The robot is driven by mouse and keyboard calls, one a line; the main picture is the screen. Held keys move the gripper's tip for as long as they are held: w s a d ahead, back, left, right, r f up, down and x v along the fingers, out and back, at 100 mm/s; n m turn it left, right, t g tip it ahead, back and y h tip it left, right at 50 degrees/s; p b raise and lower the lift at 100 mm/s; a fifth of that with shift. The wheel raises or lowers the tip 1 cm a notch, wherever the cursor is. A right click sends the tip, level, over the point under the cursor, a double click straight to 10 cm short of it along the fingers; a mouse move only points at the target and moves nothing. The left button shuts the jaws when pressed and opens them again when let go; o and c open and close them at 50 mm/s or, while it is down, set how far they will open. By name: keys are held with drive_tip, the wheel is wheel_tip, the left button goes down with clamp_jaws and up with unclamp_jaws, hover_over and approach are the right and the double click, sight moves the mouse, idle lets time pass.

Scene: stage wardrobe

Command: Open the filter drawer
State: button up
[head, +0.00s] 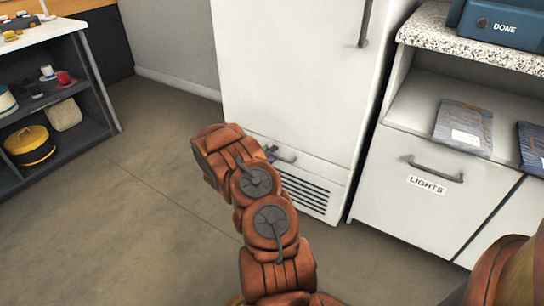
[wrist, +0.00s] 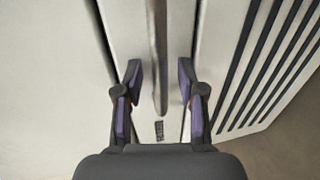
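The filter drawer appears to be the narrow white front (head: 318,170) low on the tall white cabinet, just above a slatted vent; its label is not readable. In the wrist view the drawer front (wrist: 127,35) runs up the picture between two dark gaps. Its grey bar handle (wrist: 160,50) stands out in the middle, with a small dark tag (wrist: 159,131) below. My gripper (wrist: 160,85) is open, with one finger on each side of the handle and a gap on both sides. In the head view my arm partly hides the drawer and gripper.
The tall cabinet's large door (head: 290,75) is shut above the drawer. The black slatted vent (head: 305,190) lies below it. A white drawer unit (head: 395,195) marked LIGHTS stands to the right. An open shelf (head: 75,95) stands at left. The floor (head: 140,200) between is clear.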

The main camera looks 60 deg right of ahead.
clamp_jaws()
idle(0.6)
